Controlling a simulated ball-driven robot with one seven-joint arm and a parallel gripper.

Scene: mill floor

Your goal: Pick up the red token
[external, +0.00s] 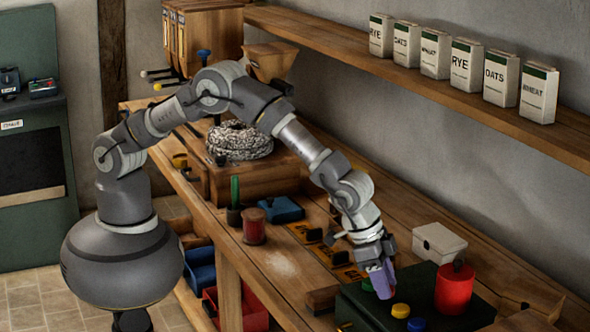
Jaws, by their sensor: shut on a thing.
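My gripper (380,281) points down over a dark green board (359,312) near the right end of the bench. It is shut on the red token, which is mostly hidden by the fingers; only a little red shows at the fingertips. I cannot tell whether the token is clear of the board. A yellow token (401,311) and a blue token (417,324) lie on the board just in front of the gripper.
A red canister (454,291) stands close to the right of my gripper. A white box (439,243) sits behind it. A red spool (254,227) and a blue tray (281,210) stand further left. Labelled cartons (461,66) line the wall shelf (420,81) above.

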